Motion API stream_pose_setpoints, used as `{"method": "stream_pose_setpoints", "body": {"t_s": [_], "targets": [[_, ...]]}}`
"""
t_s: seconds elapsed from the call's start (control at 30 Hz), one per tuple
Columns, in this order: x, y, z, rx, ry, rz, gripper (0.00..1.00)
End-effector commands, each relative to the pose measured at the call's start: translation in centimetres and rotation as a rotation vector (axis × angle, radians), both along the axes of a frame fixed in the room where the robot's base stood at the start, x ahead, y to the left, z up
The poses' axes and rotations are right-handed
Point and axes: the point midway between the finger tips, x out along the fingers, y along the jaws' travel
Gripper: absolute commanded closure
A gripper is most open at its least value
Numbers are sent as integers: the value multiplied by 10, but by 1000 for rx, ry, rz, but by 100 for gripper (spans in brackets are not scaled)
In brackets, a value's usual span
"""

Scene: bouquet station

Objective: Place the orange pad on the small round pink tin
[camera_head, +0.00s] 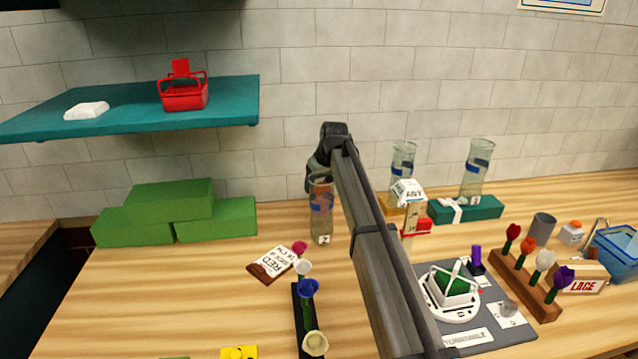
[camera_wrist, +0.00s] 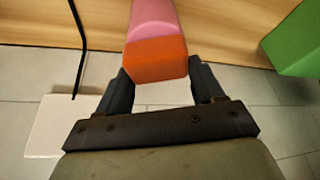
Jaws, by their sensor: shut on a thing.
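My gripper (camera_wrist: 158,72) is shut on the orange pad (camera_wrist: 157,60), whose orange face shows between the two dark fingers in the wrist view. A pink block-like part (camera_wrist: 152,18) adjoins the orange face on its far side. I cannot tell whether it is part of the pad or a separate thing. I cannot make out a small round pink tin in either view.
Green blocks (camera_head: 175,215) stand at the back left under a teal shelf (camera_head: 225,95) with a red basket (camera_head: 183,95). Flower racks (camera_head: 525,280), a grey mat (camera_head: 495,318) with a white basket, and vases (camera_head: 478,172) fill the right. The left front counter is mostly clear.

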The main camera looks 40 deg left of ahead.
Motion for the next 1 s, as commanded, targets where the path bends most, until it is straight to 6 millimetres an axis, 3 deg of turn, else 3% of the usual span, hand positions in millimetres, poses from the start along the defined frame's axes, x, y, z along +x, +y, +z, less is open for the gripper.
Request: {"method": "stream_pose_setpoints", "body": {"t_s": [0.13, 0.17, 0.4, 0.77, 1.0], "targets": [[0, 0, -3, 0, 0, 0, 62], [0, 0, -3, 0, 0, 0, 31], [0, 0, -2, 0, 0, 0, 8], [0, -1, 3, 0, 0, 0, 7], [-5, -14, 36, 1, -2, 0, 7]]}}
